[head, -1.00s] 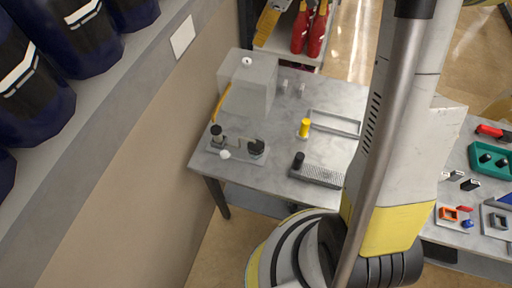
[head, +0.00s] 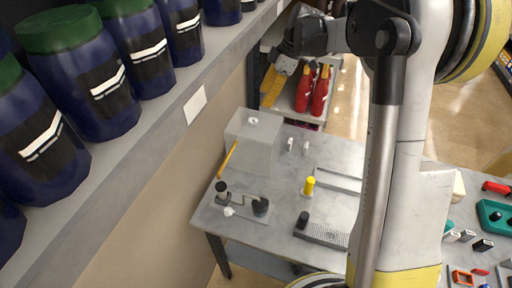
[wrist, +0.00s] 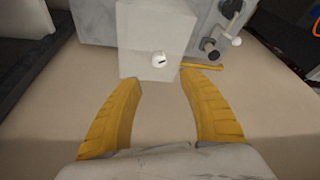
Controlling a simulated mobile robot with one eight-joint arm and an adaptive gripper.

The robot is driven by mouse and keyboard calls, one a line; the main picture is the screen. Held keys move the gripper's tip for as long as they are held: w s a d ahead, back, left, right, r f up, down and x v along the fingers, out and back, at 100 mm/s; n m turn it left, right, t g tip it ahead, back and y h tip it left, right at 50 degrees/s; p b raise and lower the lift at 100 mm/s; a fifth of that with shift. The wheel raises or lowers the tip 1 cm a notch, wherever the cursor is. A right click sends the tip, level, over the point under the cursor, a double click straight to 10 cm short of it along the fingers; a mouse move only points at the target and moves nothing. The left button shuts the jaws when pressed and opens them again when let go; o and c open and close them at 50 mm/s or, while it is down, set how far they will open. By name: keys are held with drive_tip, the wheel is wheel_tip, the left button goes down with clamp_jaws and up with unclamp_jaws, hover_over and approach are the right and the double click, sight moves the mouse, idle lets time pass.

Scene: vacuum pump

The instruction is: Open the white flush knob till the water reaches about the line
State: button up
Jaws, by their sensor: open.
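A pale, box-shaped tank (head: 262,146) stands at the left back of the grey table, with a small round white knob (head: 253,120) on its top. In the wrist view this knob (wrist: 158,61) shows a dark slot. The pump unit (head: 242,205) in front of the tank has black knobs and another white knob (head: 228,211); I cannot tell which white knob is the flush one. My gripper (wrist: 160,78) is open and empty, its yellow fingers pointing at the tank, with the slotted knob ahead between the fingertips and apart from them. No water level or line can be made out.
A yellow rod (head: 227,158) leans beside the tank. A yellow-topped post (head: 309,186) and a black-knobbed grate (head: 322,234) stand to the right. A shelf with blue jars (head: 77,75) runs along the left. Red bottles (head: 320,92) stand on a rack behind.

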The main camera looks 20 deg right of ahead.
sight(253, 120)
drive_tip(key=a+f+n, duration=0.1)
drive_tip(key=f, duration=0.2)
drive_tip(key=w+a+f+n, duration=0.1)
drive_tip(key=f, duration=0.3)
drive_tip(key=a+f+n+g+b, duration=0.1)
drive_tip(key=a+f, duration=0.1)
drive_tip(key=f, duration=0.1)
drive_tip(key=shift+w+f, duration=0.15)
drive_tip(key=shift+f, duration=0.25)
clamp_jaws()
